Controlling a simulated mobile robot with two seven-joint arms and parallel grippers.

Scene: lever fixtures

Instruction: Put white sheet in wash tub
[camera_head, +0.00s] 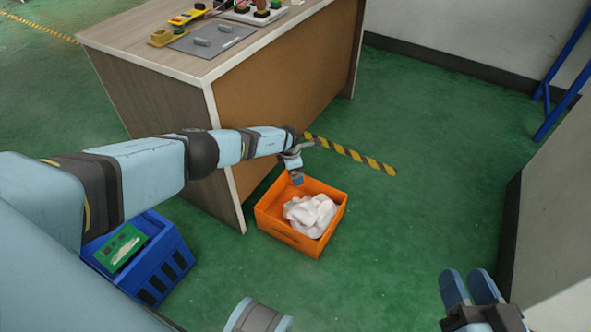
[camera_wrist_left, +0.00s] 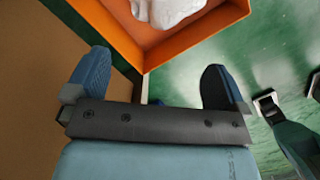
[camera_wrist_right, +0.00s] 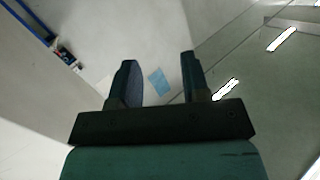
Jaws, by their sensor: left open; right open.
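A crumpled white sheet (camera_head: 311,214) lies inside an orange box (camera_head: 276,231) on the green floor. Part of the sheet (camera_wrist_left: 170,10) and the box's orange wall (camera_wrist_left: 195,38) also show at the top of the left wrist view. My left gripper (camera_head: 296,177) is just above the box's back left edge; its jaws are apart and empty in the left wrist view (camera_wrist_left: 155,75). My right gripper (camera_head: 469,278) is open and empty at the lower right, well away from the box. I cannot tell any other wash tub in view.
A wooden workbench (camera_head: 158,92) with tools on top stands behind and left of the box. A blue crate (camera_head: 170,262) with a green item sits at the lower left. A grey wall or cabinet (camera_head: 560,200) bounds the right. Green floor between is clear.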

